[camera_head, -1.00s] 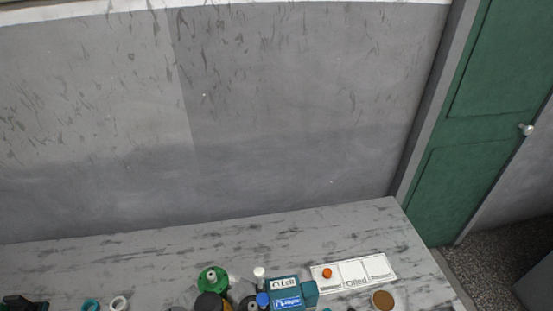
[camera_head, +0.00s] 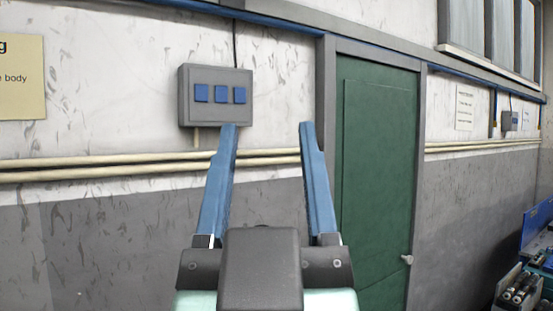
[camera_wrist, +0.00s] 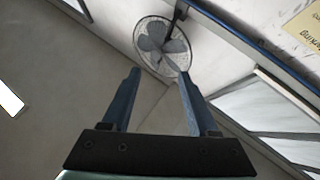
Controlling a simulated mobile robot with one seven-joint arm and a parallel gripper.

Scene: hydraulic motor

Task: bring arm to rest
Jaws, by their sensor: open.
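My gripper (camera_head: 267,130) rises from the bottom of the head view, its two blue fingers pointing up and spread wide apart. Nothing is between them. The wall and a grey box lie behind it. In the wrist view, my gripper (camera_wrist: 160,75) is also open and empty, with the fingers pointing towards the upper wall and ceiling.
A grey box with blue squares (camera_head: 215,95) is on the wall behind the left finger. A green door (camera_head: 375,170) stands to the right. Blue bins (camera_head: 537,222) are at the right edge. A fan (camera_wrist: 162,46) shows beyond the fingers in the wrist view.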

